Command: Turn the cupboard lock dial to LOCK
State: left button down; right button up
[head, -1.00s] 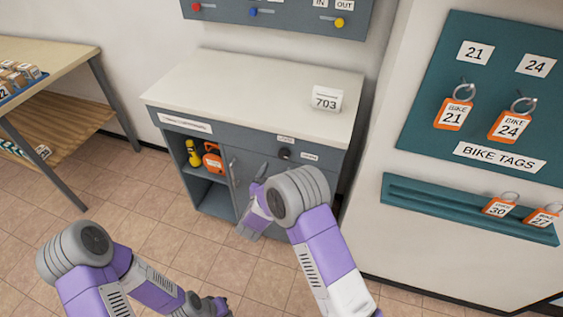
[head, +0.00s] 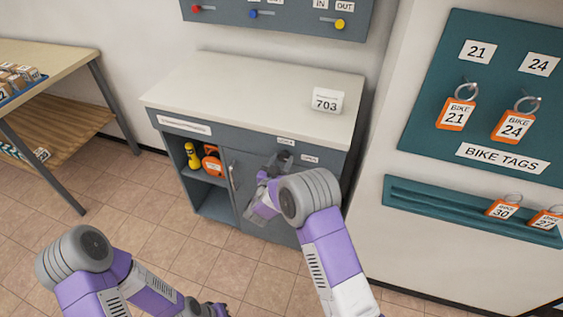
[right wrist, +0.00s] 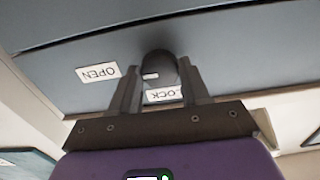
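The dark round lock dial (head: 284,155) is on the grey front of the cupboard (head: 240,143), below its top. In the right wrist view, which is upside down, the dial (right wrist: 158,66) shows between the two fingertips of my right gripper (right wrist: 158,80). The fingers are apart, one on each side of the dial; I cannot tell whether they touch it. The OPEN label (right wrist: 98,73) is left of the dial there, and the LOCK label (right wrist: 164,94) shows between the fingers. The dial's pointing direction is unclear. My left gripper (head: 212,309) is low at the picture's bottom edge, partly cut off.
A cupboard door handle (head: 232,176) is left of my right gripper. An open shelf with a yellow and an orange item (head: 212,160) is further left. A bike-tag board (head: 490,95) hangs at right.

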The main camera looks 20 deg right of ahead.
jog(key=shift+c, duration=1.1)
jog(key=shift+n, duration=0.3)
jog(key=n+p, duration=0.2)
jog(key=n, duration=0.1)
jog(key=shift+r+n+p, duration=0.1)
jog(key=shift+n+p, duration=0.2)
jog(key=shift+p, duration=0.1)
jog(key=n+p, duration=0.2)
jog(key=n, duration=0.2)
jog(key=shift+n, duration=0.3)
jog(key=n+p, duration=0.2)
jog(key=n, duration=0.3)
jog(key=shift+f+n+p, duration=0.2)
jog(key=shift+n+p, duration=0.2)
jog(key=shift+n, duration=1.6)
